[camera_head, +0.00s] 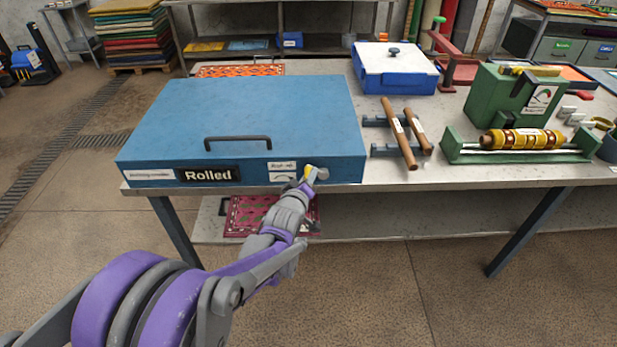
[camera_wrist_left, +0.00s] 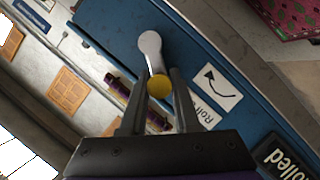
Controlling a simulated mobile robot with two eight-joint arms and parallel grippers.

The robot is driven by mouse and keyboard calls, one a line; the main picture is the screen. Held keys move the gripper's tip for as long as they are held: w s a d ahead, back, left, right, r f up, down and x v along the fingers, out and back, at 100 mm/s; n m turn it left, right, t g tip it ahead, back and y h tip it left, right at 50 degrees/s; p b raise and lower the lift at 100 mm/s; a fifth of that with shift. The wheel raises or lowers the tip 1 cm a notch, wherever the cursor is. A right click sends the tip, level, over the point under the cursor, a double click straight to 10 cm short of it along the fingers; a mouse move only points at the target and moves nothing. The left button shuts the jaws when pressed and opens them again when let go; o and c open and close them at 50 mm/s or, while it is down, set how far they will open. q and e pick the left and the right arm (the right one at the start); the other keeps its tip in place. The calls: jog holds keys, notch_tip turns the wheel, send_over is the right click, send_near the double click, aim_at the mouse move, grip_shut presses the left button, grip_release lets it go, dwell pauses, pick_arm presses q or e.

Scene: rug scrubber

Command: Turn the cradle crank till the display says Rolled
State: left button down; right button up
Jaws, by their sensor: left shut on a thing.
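The blue rolling cradle (camera_head: 255,110) sits at the left of the table with a black handle on its lid. The display (camera_head: 208,174) on its front reads "Rolled"; part of it also shows in the left wrist view (camera_wrist_left: 287,158). The crank, a grey arm (camera_wrist_left: 151,48) with a yellow knob (camera_wrist_left: 159,86), is on the front face near the right corner. My left gripper (camera_head: 310,177) is at the crank, its fingers shut on the yellow knob, one on each side in the left wrist view (camera_wrist_left: 160,82). My right gripper is not in view.
A label with a curved arrow (camera_wrist_left: 217,88) is beside the crank. Wooden rollers (camera_head: 400,133) lie right of the cradle. A green stand (camera_head: 513,95) and a yellow roll (camera_head: 522,140) are further right. A blue-and-white box (camera_head: 395,70) stands behind. Floor in front is clear.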

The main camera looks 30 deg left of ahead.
pick_arm(q)
jog(key=shift+d+r+m, duration=0.15)
jog(key=shift+m, duration=0.15)
jog(key=shift+w+r, duration=0.1)
jog(key=shift+w+d+r+m+g+y, duration=0.1)
jog(key=shift+d+r+m+g+y, duration=0.1)
jog(key=shift+m+g+y, duration=0.15)
jog(key=shift+w+d+r+m+g+y+p, duration=0.3)
jog(key=shift+r+m+p, duration=0.2)
jog(key=shift+m+p, duration=0.6)
jog(key=shift+w+d+m+g+y+p, duration=0.1)
jog(key=shift+d+m+g+y+p, duration=0.3)
jog(key=shift+p, duration=0.2)
jog(key=shift+a, duration=0.1)
jog(key=c, duration=0.7)
grip_release()
jog(key=shift+o, duration=0.2)
